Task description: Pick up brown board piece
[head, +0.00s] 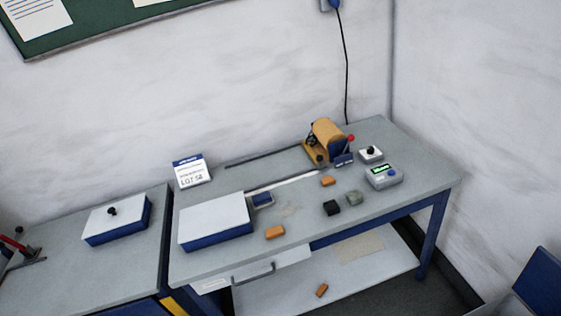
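A flat tan-brown board-like piece (358,247) lies on the lower shelf under the grey bench, toward its right half. Small orange-brown blocks also show: one block (328,181) near the middle of the bench top, one block (275,232) near the front edge, and one block (321,290) low down on the shelf. I cannot tell for certain which of these is the brown board piece. My gripper is not in view.
The bench (240,271) carries a copper-coloured roll (328,134) in a stand, a blue-and-white box (214,219), a scale-like device (383,176), a black block (331,208) and a grey block (354,198). A drawer with a handle (253,273) hangs above the shelf.

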